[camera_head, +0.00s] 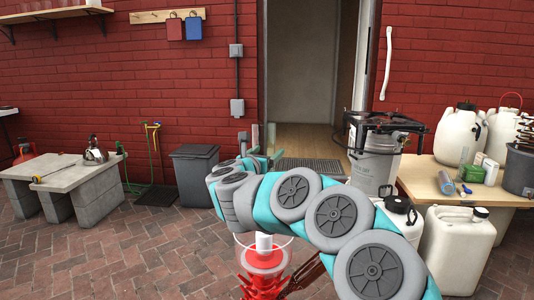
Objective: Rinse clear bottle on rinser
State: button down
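My teal and grey arm reaches forward across the middle of the view. My gripper (257,138) is at its far end, near the doorway, small and partly hidden by the arm. Pale greenish upright shapes show there; I cannot tell whether they are fingers or a clear bottle. Whether the gripper is open or shut does not show. A red stand (262,284) at the bottom centre carries a round, clear-rimmed bowl with a white post (264,244), which looks like the rinser. It is nearer than the gripper. I cannot pick out the clear bottle with certainty.
A wooden table (428,181) at right holds white jugs (458,134), small items and a dark bucket (520,170). White canisters (455,250) stand before it. A metal pot (374,166) stands by the doorway. A grey bin (195,172) and stone bench (62,173) are left. The left-front paving is clear.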

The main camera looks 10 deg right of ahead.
jog(key=shift+f+b, duration=3.45)
jog(key=shift+b, duration=0.3)
jog(key=shift+f+b, duration=0.45)
jog(key=shift+f, duration=0.05)
jog(key=shift+f+b, duration=0.6)
jog(key=shift+r, duration=0.15)
jog(key=shift+r+p, duration=0.45)
jog(key=shift+r, duration=0.45)
jog(key=shift+f, duration=0.1)
